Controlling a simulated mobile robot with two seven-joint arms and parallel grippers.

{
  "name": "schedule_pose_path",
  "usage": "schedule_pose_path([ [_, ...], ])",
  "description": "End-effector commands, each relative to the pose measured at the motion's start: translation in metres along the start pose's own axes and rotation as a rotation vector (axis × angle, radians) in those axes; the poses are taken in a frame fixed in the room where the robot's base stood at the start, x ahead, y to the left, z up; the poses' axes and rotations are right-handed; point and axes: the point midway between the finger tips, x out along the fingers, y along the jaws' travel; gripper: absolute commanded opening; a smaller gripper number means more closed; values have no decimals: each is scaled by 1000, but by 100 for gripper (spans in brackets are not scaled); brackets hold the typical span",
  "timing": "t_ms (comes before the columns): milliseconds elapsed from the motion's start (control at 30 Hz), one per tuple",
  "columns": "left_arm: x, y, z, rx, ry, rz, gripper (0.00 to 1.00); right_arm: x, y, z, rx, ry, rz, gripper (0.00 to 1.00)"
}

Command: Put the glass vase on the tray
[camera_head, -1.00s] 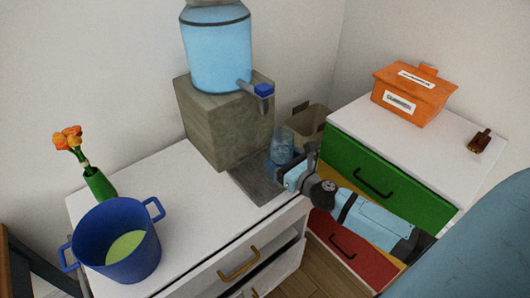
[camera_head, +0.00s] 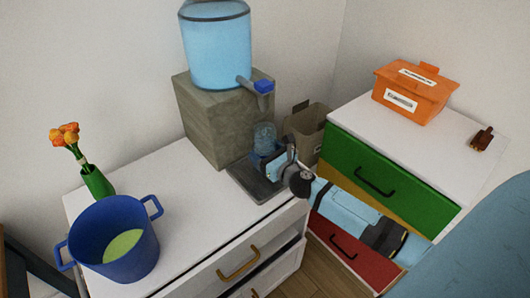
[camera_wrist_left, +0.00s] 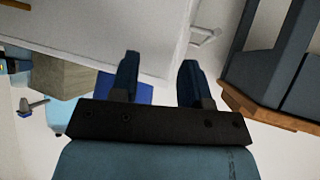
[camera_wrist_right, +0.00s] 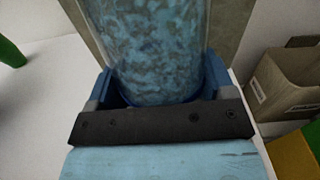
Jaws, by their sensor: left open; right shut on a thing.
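The glass vase (camera_head: 264,135) is a clear bluish vessel, held upright in my right gripper (camera_head: 268,157). The right wrist view also shows the vase (camera_wrist_right: 155,45), its sides between the two blue fingers. The tray (camera_head: 243,181) is a flat dark grey piece in front of the water dispenser. The vase appears over or just behind its back right part; whether it touches the tray is hidden by the gripper. My left gripper (camera_wrist_left: 158,80) is open and empty in the left wrist view, and does not show in the head view.
The water dispenser (camera_head: 212,115), with a blue tap (camera_head: 263,88), stands close behind the vase. A blue pot (camera_head: 115,250) and a green vase of flowers (camera_head: 97,183) stand at left on the white cabinet. A cardboard box (camera_head: 306,132) is right of the vase.

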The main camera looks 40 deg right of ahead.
Motion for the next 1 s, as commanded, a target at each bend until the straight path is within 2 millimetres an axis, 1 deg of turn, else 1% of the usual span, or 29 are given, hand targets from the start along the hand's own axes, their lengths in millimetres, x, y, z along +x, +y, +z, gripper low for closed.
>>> schedule_pose_path([
  [100,2,2,0,-4,4,1,43,0,0,-3,1,-1,0,34],
  [133,2,2,0,-4,4,1,43,0,0,-4,1,0,0,78],
  [167,1,2,-1,-3,4,1,43,0,0,-3,1,0,0,85],
  [200,1,2,-1,-3,5,1,43,0,0,-3,1,0,0,94],
  [233,1,2,-1,-3,5,1,43,0,0,-3,1,0,0,100],
  [433,1,0,-1,4,4,1,43,0,0,-3,0,0,0,100],
  [533,-2,0,-3,7,3,1,43,0,0,3,-1,0,1,100],
  [567,-1,-1,-2,8,3,0,43,-4,0,0,0,1,1,100],
  [667,0,-2,-1,11,2,0,43,-17,1,-1,1,2,1,100],
  [1000,2,-4,4,14,1,-2,43,-85,1,-2,2,3,0,100],
])
